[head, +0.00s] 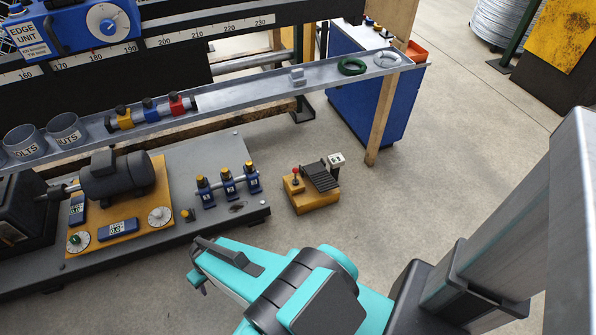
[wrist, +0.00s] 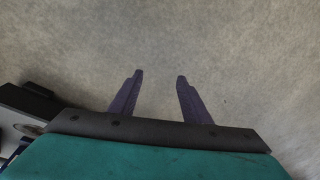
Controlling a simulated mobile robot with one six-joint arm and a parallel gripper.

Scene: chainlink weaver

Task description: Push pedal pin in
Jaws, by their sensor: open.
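In the head view a yellow foot pedal unit (head: 314,200) stands on the floor right of the machine base. It has a dark ribbed pedal plate (head: 320,177) and a small pin with a red knob (head: 295,172) upright at its left rear. My gripper (head: 197,268) is in front and to the left of the pedal unit, apart from it, partly hidden by my teal arm. In the wrist view my gripper (wrist: 160,75) is open and empty, its two dark fingers pointing over bare floor. The pedal does not show in the wrist view.
The grey machine base (head: 245,145) with a motor (head: 120,178) and several small blue valves (head: 228,182) lies left of the pedal. A long metal shelf (head: 230,92) runs above it. A wooden leg (head: 381,120) stands behind. The floor right of the pedal is clear.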

